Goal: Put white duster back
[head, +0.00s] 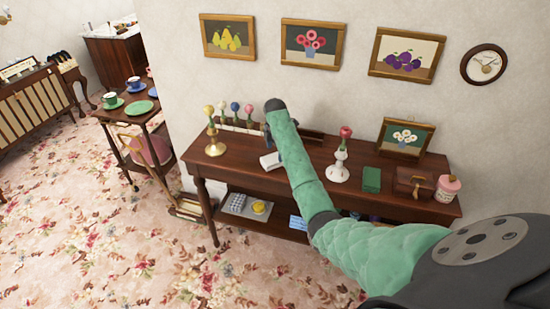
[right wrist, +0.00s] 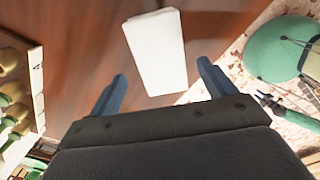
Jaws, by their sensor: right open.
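The white duster (head: 271,161) lies on the dark wooden side table (head: 240,177), near its front edge and left of the middle. In the right wrist view it is a plain white oblong (right wrist: 157,48) on the brown tabletop. My right gripper (right wrist: 162,72) is open, with its two blue fingers apart and the duster ahead of and between them; nothing is gripped. In the head view my green right arm reaches across the table and hides most of this gripper. I cannot tell the exact gap to the duster. My left gripper is in neither view.
A brass holder (head: 212,137) and a rack with several coloured-headed dusters (head: 240,123) stand left of my gripper. A white candlestick-like holder (head: 339,168) with a red top, a green book (head: 372,180) and a brown box (head: 413,183) stand to the right. The lower shelf holds small items.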

